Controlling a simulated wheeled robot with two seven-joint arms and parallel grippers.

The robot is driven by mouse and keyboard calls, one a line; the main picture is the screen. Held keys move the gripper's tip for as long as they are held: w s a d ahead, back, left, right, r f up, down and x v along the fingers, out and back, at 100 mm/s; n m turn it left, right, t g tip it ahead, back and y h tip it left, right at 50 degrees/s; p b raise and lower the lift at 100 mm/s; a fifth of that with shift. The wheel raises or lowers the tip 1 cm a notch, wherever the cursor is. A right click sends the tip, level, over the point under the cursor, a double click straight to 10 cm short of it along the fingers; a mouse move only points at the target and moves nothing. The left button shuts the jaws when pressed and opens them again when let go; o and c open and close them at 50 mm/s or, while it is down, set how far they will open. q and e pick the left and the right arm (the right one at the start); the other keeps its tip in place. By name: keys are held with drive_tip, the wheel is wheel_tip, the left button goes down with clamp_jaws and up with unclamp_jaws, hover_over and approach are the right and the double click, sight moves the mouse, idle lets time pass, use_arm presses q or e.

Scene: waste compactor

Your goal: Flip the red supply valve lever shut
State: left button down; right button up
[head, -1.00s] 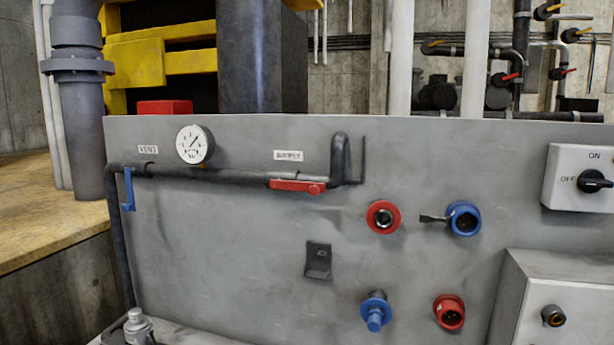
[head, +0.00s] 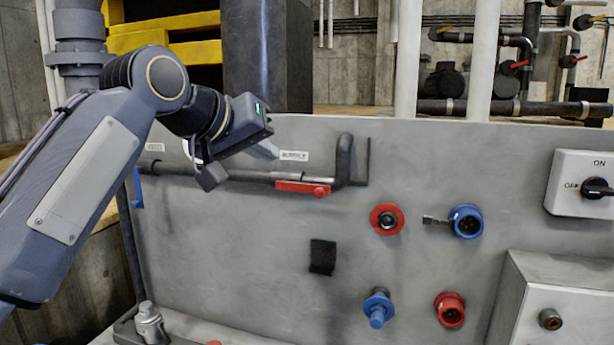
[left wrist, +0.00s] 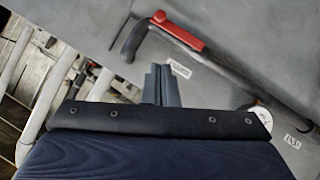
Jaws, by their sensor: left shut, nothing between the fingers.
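The red supply valve lever (head: 303,188) lies level along the dark pipe (head: 240,176) on the grey panel, below the supply label (head: 294,156). In the left wrist view the red lever (left wrist: 178,30) shows beyond the fingers, beside the pipe's bent end. My left gripper (head: 264,150) is up and to the left of the lever, apart from it. Its fingers (left wrist: 160,84) are together and empty. My right gripper is in no view.
A blue lever (head: 138,188) hangs at the pipe's left end. My left arm mostly hides the gauge, whose edge shows in the left wrist view (left wrist: 260,115). Red and blue sockets and a switch box (head: 583,182) sit to the right. Panel below the lever is mostly clear.

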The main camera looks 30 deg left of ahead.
use_arm(q)
drive_tip(key=shift+a+r, duration=0.1)
drive_tip(key=shift+r, duration=0.25)
approach(301, 190)
drive_tip(key=w+d+r, duration=0.2)
drive_tip(key=w+d, duration=0.1)
drive_tip(key=w, duration=0.1)
drive_tip(key=f, duration=0.2)
drive_tip(key=d+f, duration=0.1)
drive_tip(key=shift+w+d+f, duration=0.1)
drive_tip(key=shift+w+f, duration=0.1)
drive_tip(key=shift+w, duration=0.2)
